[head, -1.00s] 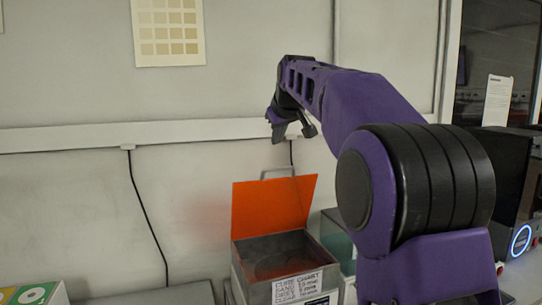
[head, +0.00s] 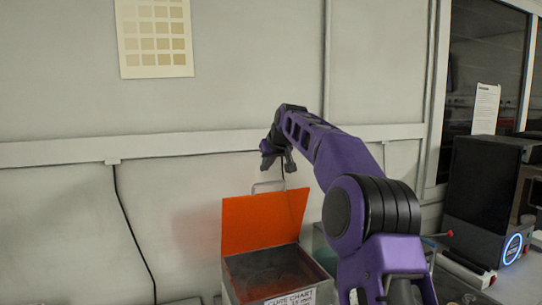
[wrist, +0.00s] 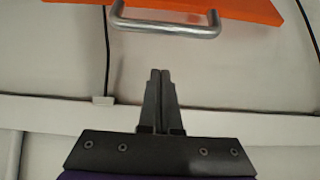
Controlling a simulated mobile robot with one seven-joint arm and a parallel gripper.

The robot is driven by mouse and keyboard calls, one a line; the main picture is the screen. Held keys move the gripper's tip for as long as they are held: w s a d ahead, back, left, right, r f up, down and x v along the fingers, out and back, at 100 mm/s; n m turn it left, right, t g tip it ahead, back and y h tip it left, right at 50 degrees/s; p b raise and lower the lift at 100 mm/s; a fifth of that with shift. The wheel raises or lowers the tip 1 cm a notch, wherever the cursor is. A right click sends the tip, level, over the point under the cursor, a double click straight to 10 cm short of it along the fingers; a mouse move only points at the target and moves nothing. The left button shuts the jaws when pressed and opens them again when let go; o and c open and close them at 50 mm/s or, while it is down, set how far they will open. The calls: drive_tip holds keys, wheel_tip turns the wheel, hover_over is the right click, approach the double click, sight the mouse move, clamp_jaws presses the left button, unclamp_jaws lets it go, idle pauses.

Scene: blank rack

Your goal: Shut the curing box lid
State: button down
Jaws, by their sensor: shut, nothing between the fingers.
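The curing box (head: 300,284) is a grey metal box with a chart label on its front. Its orange lid (head: 262,222) stands raised at the back, so the box is open. A grey metal handle (head: 268,185) is on the lid's top edge; in the wrist view the handle (wrist: 165,28) shows near the top, with a strip of the orange lid (wrist: 220,8). My gripper (head: 275,165) is above the lid near the wall. In the wrist view my gripper (wrist: 160,73) has its fingers together and empty, a short gap from the handle.
A black machine (head: 485,185) with a blue lit ring stands at the right. A teal box (head: 322,248) is right of the curing box, partly behind my arm. A wall rail (head: 60,154) and a hanging cable (head: 130,225) are behind. The air left of the lid is clear.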

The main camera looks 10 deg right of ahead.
drive_tip(key=shift+s+d+f+b, duration=0.2)
drive_tip(key=shift+s+f+b, duration=0.3)
drive_tip(key=shift+s, duration=0.45)
drive_tip(key=shift+s+f, duration=0.25)
drive_tip(key=shift+f, duration=0.1)
drive_tip(key=shift+s+d+f, duration=0.1)
drive_tip(key=shift+s+f, duration=0.1)
drive_tip(key=shift+s, duration=0.3)
drive_tip(key=shift+f+b, duration=0.1)
drive_tip(key=shift+b, duration=0.3)
